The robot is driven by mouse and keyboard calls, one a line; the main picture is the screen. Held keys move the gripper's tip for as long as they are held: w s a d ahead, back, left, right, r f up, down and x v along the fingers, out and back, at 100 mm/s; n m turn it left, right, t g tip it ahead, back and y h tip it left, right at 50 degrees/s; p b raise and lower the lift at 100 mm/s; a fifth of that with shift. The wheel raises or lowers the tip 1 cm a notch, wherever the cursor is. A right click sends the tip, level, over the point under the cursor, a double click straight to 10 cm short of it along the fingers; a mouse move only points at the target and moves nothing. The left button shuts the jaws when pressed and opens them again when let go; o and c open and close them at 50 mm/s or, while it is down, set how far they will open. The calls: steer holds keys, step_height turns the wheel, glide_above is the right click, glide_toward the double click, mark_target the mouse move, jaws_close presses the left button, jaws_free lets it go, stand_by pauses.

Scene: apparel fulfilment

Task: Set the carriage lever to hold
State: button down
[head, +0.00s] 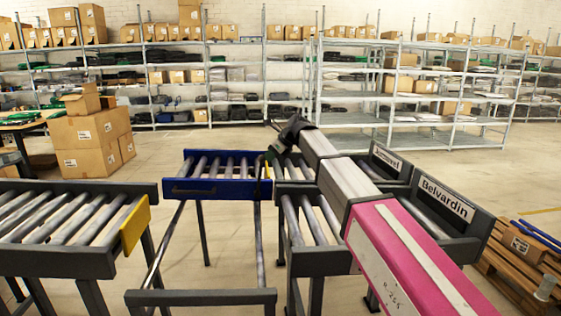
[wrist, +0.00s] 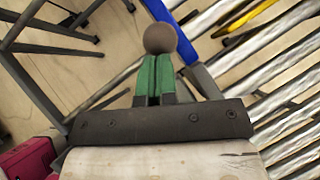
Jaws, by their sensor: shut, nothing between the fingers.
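The blue roller carriage (head: 205,193) stands left of my arm in the head view. Part of its blue frame also shows at the top of the wrist view (wrist: 200,82). A round dark brown knob (wrist: 160,38), apparently the lever's end, is just beyond my fingertips in the wrist view; I cannot tell whether they touch it. The lever's shaft and setting marks are not readable. My gripper (wrist: 155,60) has its two green fingers together, with nothing between them. In the head view my gripper (head: 278,127) is small and dark, near the carriage's far right corner.
A roller conveyor with a yellow end plate (head: 134,228) is at left. Roller lanes labelled "Belvardin" (head: 446,200) and another sign partly hidden are at right. Rails run forward from the carriage. Cartons (head: 85,145) stand at back left; a pallet (head: 510,262) lies at right.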

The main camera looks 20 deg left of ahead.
steer(key=s+a+t+h, duration=0.2)
steer(key=s+a+h, duration=0.2)
steer(key=a, duration=0.5)
steer(key=shift+s+n, duration=0.4)
steer(key=shift+s, duration=0.15)
steer(key=shift+a, duration=0.15)
